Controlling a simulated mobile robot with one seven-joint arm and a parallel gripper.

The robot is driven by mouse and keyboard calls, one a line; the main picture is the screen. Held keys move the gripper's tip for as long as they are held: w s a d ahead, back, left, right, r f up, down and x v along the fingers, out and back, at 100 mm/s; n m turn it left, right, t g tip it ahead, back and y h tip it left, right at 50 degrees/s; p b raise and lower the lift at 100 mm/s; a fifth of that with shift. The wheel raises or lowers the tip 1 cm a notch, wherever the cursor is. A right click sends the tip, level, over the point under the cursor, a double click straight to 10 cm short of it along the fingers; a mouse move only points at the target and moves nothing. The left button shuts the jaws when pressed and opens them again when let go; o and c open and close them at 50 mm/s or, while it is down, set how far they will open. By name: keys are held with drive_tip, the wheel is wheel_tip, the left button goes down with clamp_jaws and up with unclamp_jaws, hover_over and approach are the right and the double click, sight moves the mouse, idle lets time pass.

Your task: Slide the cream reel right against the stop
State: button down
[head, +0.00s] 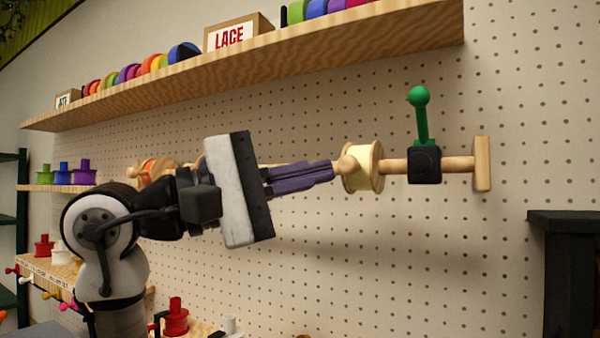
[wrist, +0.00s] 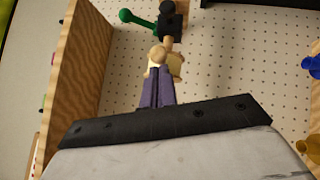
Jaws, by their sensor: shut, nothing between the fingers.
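The cream reel (head: 362,167) sits on a horizontal wooden rod (head: 394,166), with a round wooden knob (head: 347,165) on its near left side. A black stop block (head: 424,165) with a raised green lever (head: 420,112) is on the rod to the right, and bare rod shows between reel and stop. My gripper (head: 332,171) has purple fingers, shut and empty, with tips at the knob's left; I cannot tell whether they touch. In the wrist view the fingers (wrist: 157,82) point at the knob (wrist: 158,55), with the reel (wrist: 176,66) partly hidden behind and the stop (wrist: 171,20) beyond.
A wooden shelf (head: 330,50) with colored spools and a LACE box (head: 237,33) runs above my arm. An orange reel (head: 158,168) is at the left, partly behind my arm. A wooden end plate (head: 482,164) ends the rod. A dark stand (head: 568,220) is at right.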

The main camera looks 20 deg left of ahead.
sight(349, 173)
drive_tip(key=shift+d, duration=0.1)
drive_tip(key=d, duration=0.1)
drive_tip(key=d+b, duration=0.1)
drive_tip(key=d, duration=0.1)
drive_tip(key=shift+s+d, duration=0.25)
drive_tip(key=shift+s, duration=0.15)
drive_tip(key=shift+w, duration=0.15)
